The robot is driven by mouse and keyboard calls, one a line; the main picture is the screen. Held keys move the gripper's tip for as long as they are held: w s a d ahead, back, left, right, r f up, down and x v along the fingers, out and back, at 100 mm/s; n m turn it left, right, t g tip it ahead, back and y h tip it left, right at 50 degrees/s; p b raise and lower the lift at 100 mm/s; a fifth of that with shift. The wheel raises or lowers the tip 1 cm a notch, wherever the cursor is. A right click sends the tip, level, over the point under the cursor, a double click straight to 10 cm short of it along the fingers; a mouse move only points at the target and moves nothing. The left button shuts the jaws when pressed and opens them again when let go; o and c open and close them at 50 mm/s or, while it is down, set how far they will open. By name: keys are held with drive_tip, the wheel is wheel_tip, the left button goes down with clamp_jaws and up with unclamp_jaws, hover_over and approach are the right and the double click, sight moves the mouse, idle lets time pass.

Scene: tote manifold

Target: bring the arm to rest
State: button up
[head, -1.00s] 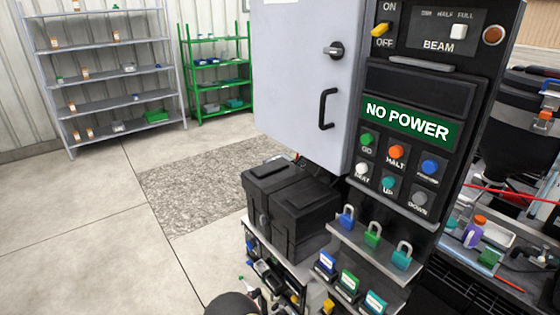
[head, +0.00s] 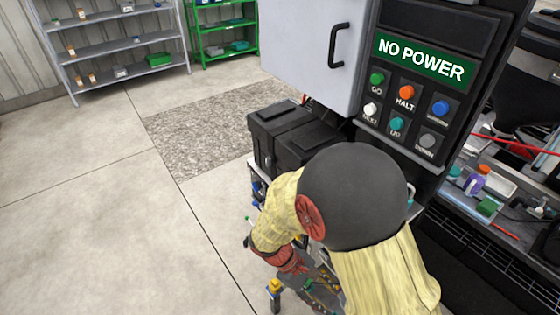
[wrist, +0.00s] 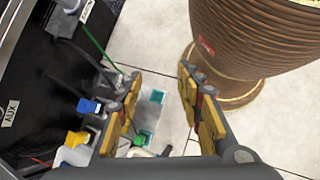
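My arm, in a yellow sleeve with a large dark round joint, fills the lower middle of the head view. The arm hides most of the shelf below the control panel (head: 405,110). My gripper (wrist: 162,108) shows in the wrist view with its two yellow-padded fingers apart. Pale floor and some teal and green pieces (wrist: 152,98) show through the gap, and I see nothing clamped there. The gripper is close to a black panel (wrist: 40,75) marked AUX, on its left. Whether a finger touches anything there I cannot tell.
Blue (wrist: 88,106) and yellow (wrist: 76,139) connectors and a green cable (wrist: 95,42) lie left of the fingers. Black cases (head: 285,135) stand behind my arm. A bench with small items (head: 485,190) is at the right. The floor (head: 100,220) at left is clear.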

drive_tip(key=s+d+r+m+t+y, duration=0.1)
drive_tip(key=d+r+m+t+y, duration=0.1)
drive_tip(key=r, duration=0.7)
drive_tip(key=s+d+r+m+t+y, duration=0.2)
drive_tip(key=r+m, duration=0.3)
drive_tip(key=r, duration=0.5)
drive_tip(key=s+d+r+m+t+y, duration=0.2)
drive_tip(key=r+m+t+y, duration=0.1)
drive_tip(key=r, duration=0.6)
drive_tip(key=shift+d+r+m+t, duration=0.2)
drive_tip(key=shift+m+t, duration=0.1)
drive_tip(key=shift+t, duration=0.4)
